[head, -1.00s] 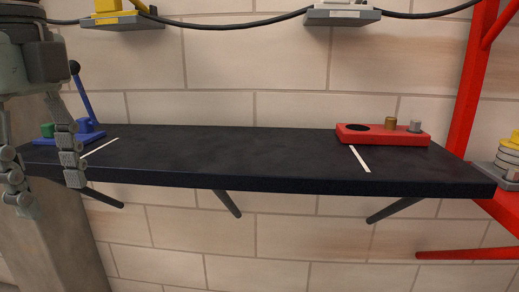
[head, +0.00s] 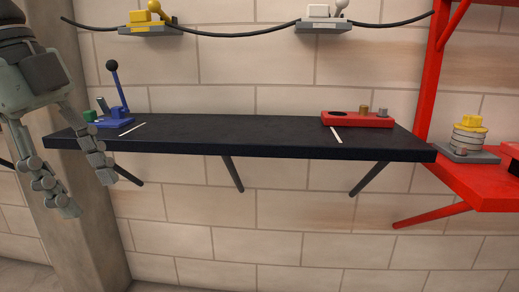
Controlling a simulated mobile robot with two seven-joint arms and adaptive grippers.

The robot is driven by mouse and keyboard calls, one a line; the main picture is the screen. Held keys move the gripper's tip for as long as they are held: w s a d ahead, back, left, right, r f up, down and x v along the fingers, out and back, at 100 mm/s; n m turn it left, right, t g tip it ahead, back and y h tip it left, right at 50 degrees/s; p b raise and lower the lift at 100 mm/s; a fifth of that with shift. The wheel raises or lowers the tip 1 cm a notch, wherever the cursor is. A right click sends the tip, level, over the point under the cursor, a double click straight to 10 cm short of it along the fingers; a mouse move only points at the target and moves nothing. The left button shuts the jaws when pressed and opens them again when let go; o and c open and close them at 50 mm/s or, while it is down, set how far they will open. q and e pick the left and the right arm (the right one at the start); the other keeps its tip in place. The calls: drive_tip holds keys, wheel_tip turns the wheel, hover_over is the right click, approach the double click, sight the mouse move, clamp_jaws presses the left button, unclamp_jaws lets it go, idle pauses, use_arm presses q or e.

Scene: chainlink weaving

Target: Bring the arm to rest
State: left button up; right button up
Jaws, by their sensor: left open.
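My left gripper (head: 101,197) hangs at the left of the head view, in front of the left end of a black shelf. Its two jointed fingers are spread wide and point down, with nothing between them. The right gripper does not show. On the shelf's left end stands a blue base with an upright lever (head: 114,80) that ends in a black ball. A small green block (head: 89,116) sits beside it, partly behind my arm.
The black shelf (head: 240,136) is bare in its middle. A red block with pegs (head: 357,119) lies at its right. Cable-linked yellow (head: 146,19) and white (head: 322,12) devices hang above. A red frame (head: 436,70) and a stacked ring device (head: 470,140) stand at right.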

use_arm(q)
drive_tip(key=w+a+n+t+h+p, duration=0.2)
drive_tip(key=w+a+n+t+h, duration=0.15)
drive_tip(key=w+t+h, duration=0.9)
drive_tip(key=w+a+f+n+t+y+p, duration=0.1)
drive_tip(key=w+a+f+n+t+y, duration=0.15)
drive_tip(key=a+f+n+y, duration=0.45)
drive_tip(key=w+a+f+n+t+y, duration=0.1)
drive_tip(key=w+a+f+n+y, duration=0.25)
drive_tip(key=a+f+y, duration=0.65)
drive_tip(key=s+d+f+n+g+y, duration=0.15)
drive_tip(key=s+f, duration=0.25)
drive_tip(key=f, duration=0.4)
drive_tip(key=s+f+n+g+p, duration=0.1)
drive_tip(key=s+f+n+g, duration=0.2)
drive_tip(key=f, duration=0.4)
drive_tip(key=s+f+g+y, duration=0.1)
drive_tip(key=s+f+g, duration=0.1)
drive_tip(key=s+f, duration=0.45)
drive_tip(key=s+d+f+g+h+p, duration=0.1)
drive_tip(key=s+d+f+g, duration=0.6)
drive_tip(key=s+d+f, duration=0.7)
drive_tip(key=shift+d+f+h, duration=0.15)
drive_tip(key=shift+d+h, duration=0.05)
drive_tip(key=shift+h, duration=0.5)
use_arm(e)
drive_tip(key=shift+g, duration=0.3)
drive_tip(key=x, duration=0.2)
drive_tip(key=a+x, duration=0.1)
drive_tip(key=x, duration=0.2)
